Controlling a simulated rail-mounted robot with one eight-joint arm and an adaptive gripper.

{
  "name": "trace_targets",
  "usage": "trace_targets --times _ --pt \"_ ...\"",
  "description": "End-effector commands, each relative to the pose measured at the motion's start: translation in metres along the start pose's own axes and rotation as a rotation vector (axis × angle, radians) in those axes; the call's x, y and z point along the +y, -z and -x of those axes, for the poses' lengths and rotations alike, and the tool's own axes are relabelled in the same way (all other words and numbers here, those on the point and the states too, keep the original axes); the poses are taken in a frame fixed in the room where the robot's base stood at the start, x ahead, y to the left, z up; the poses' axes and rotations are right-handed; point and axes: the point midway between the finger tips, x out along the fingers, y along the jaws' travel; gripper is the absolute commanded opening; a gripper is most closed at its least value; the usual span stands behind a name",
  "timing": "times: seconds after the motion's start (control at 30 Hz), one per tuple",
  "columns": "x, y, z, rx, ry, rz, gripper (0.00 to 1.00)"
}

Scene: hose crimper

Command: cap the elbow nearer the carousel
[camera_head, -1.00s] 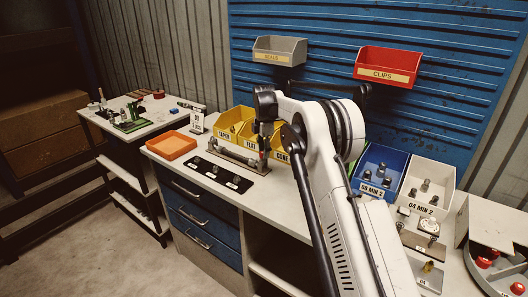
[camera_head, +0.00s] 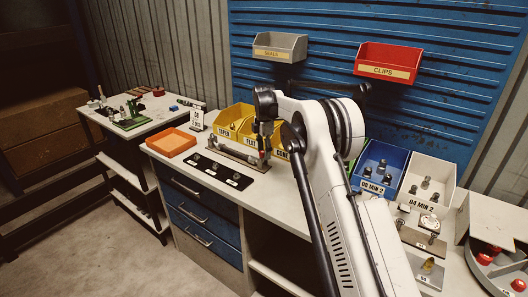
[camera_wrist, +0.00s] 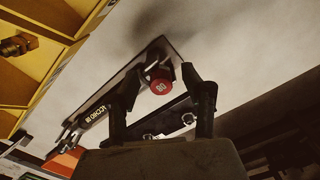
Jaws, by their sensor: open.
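A red cap (camera_wrist: 159,84) marked 08 faces the wrist camera. It is on a metal fitting at the end of a labelled rail fixture (camera_wrist: 108,103); the fitting's shape is mostly hidden. My gripper (camera_wrist: 162,74) is open, with its fingertips to either side of the cap in the picture. Gaps show on both sides, and I cannot tell how deep the cap is between them. In the head view my gripper (camera_head: 264,150) is low over the right part of the rail fixture (camera_head: 230,153). The carousel (camera_head: 490,272) with red caps is at the right edge.
Yellow bins (camera_head: 238,122) stand just behind the fixture. A black strip (camera_head: 218,173) with several fittings lies in front, and an orange tray (camera_head: 171,143) is to the left. Blue (camera_head: 382,165) and white (camera_head: 428,180) bins stand right of my arm.

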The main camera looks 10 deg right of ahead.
Motion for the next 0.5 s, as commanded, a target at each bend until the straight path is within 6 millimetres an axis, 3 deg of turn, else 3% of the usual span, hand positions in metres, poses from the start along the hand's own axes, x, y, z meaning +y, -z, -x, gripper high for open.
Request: trace_targets --times 0.17,0.5 --pt "0.000 0.000 0.012 0.000 0.000 0.000 0.44" --pt "0.000 0.000 0.076 0.000 0.000 0.000 0.44"
